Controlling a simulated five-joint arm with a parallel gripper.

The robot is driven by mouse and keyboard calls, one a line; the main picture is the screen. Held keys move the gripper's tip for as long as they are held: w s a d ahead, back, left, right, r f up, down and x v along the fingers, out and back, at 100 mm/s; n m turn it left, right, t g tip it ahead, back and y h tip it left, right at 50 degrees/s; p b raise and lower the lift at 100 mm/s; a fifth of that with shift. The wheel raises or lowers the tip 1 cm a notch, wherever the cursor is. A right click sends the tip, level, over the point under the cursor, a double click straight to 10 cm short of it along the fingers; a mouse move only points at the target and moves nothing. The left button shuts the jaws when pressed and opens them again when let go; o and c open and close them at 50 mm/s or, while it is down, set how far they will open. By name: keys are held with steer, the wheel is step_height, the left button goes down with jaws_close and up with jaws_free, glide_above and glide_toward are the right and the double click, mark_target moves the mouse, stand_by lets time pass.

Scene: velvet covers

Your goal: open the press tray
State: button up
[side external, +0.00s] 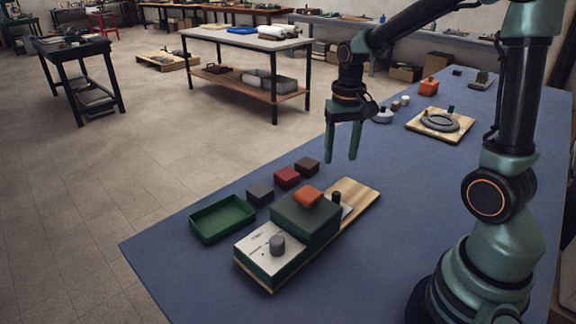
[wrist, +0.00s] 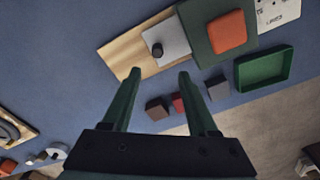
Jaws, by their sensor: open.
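The press stands on a wooden board (side external: 362,197) on the blue table. It has a dark green block (side external: 300,222) with an orange pad (side external: 307,196) on top. A pale plate with a black knob (side external: 336,198) shows at the block's far end; the plate (wrist: 172,36) and knob (wrist: 157,49) are clearer in the wrist view. A silver panel with a grey knob (side external: 277,244) is at the near end. My gripper (side external: 341,152) is open and empty, pointing down above the table beyond the press. In the wrist view its fingers (wrist: 158,76) are apart, with nothing between them.
A green open tray (side external: 222,218) and grey (side external: 260,193), red (side external: 287,178) and brown (side external: 307,167) blocks lie left of the press. Another board with a grey ring (side external: 440,122) and several small items lie farther back. The table is clear right of the press.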

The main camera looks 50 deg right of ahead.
mark_target(337, 193)
steer(key=f, duration=1.3)
steer(key=shift+w+d, duration=0.1)
steer(key=shift+d, duration=0.15)
jaws_close()
steer(key=shift+r, duration=0.1)
stand_by(0.9)
